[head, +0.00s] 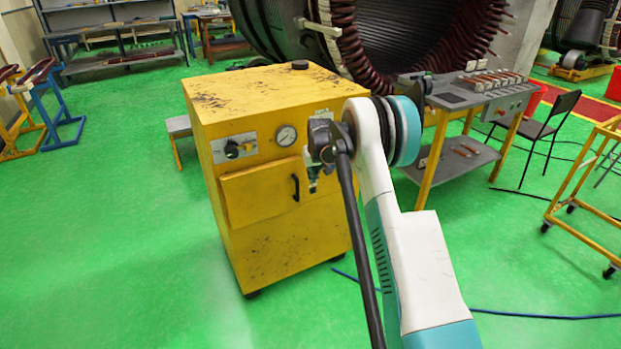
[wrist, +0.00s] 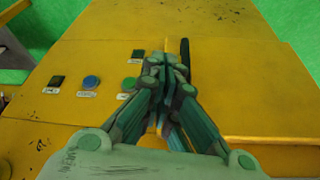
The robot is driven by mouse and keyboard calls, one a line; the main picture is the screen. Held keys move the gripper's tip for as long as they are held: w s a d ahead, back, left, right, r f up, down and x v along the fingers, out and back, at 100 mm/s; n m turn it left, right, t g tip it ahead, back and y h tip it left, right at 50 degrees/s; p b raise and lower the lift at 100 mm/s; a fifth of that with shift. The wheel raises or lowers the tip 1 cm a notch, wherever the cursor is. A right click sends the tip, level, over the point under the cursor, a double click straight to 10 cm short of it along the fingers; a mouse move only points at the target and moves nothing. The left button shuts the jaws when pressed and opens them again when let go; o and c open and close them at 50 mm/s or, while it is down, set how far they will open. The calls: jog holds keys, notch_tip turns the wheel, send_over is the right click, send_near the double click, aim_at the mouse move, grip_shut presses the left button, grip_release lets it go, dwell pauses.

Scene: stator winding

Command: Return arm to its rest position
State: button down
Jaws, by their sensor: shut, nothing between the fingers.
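My arm (head: 385,190) reaches up in front of the right part of a yellow cabinet (head: 275,245). My gripper (head: 313,183) hangs small and partly hidden at the arm's end, close to the cabinet's front in the picture. In the wrist view my gripper (wrist: 168,68) is shut, with its fingers together and nothing between them. Behind the fingers is a yellow panel (wrist: 70,120) with a blue button (wrist: 91,82), green buttons and a dark one. A dark bar (wrist: 184,52) shows just beyond the fingertips. I cannot tell whether the fingertips touch anything.
The cabinet's front has a gauge (head: 286,136) and a door with a black handle (head: 295,187). A grey workbench (head: 468,95) and a black chair (head: 545,125) stand right. A large stator (head: 350,35) stands behind. Blue hose (head: 545,316) crosses the floor.

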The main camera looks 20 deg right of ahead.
jog(key=s+a+r+n+t, duration=0.1)
jog(key=s+a+r, duration=0.6)
jog(key=s+r, duration=0.5)
jog(key=s+a+r, duration=0.7)
jog(key=s+r, duration=0.2)
jog(key=r, duration=0.5)
jog(key=s+a+f, duration=0.1)
jog(key=s+a, duration=0.1)
jog(key=s, duration=0.7)
jog(key=s+a+f+t, duration=0.1)
jog(key=s+a, duration=0.2)
jog(key=s, duration=0.7)
jog(key=s+a+f+n+t, duration=0.1)
jog(key=s+a, duration=0.2)
jog(key=s, duration=0.7)
jog(key=shift+s+a+y, duration=0.15)
jog(key=shift+a+y, duration=0.1)
jog(key=shift+y, duration=0.15)
